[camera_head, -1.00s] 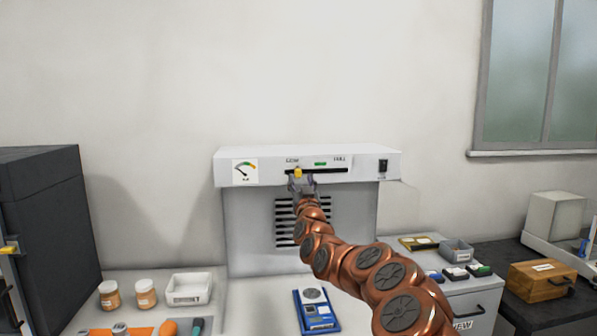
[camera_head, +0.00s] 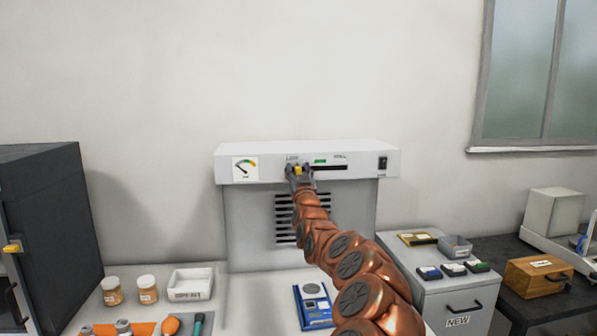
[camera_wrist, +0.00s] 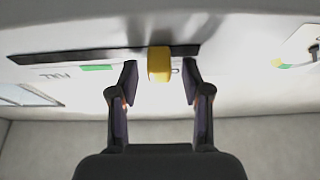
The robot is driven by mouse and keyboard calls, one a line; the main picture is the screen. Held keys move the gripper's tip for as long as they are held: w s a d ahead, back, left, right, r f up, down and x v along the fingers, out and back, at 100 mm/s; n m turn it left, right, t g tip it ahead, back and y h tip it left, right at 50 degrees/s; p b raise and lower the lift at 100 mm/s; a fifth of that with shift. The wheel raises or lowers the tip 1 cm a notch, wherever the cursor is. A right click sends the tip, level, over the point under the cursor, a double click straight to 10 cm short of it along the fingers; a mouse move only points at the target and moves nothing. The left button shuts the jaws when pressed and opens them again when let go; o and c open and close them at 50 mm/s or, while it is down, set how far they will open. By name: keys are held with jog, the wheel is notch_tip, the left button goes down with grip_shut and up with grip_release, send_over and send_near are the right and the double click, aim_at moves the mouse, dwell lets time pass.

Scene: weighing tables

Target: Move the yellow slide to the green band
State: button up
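The yellow slide (camera_head: 298,170) sits in the dark slot (camera_head: 330,168) on the front of the white hood, at the slot's left end near the word LOW. The green band (camera_head: 320,161) is a short mark just above the slot, to the right of the slide. In the wrist view the picture is turned over: the yellow slide (camera_wrist: 159,64) is between my two fingers and the green band (camera_wrist: 97,68) lies to the left. My gripper (camera_wrist: 160,85) is open around the slide, with a gap on each side. It also shows at the hood in the head view (camera_head: 299,178).
A gauge (camera_head: 245,169) is left of the slot and a black switch (camera_head: 383,163) is at the right. Below the hood, a blue device (camera_head: 314,305), a white tray (camera_head: 190,284) and two jars (camera_head: 148,289) stand on the table. The hood face along the slot is clear.

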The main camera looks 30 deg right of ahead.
grip_shut()
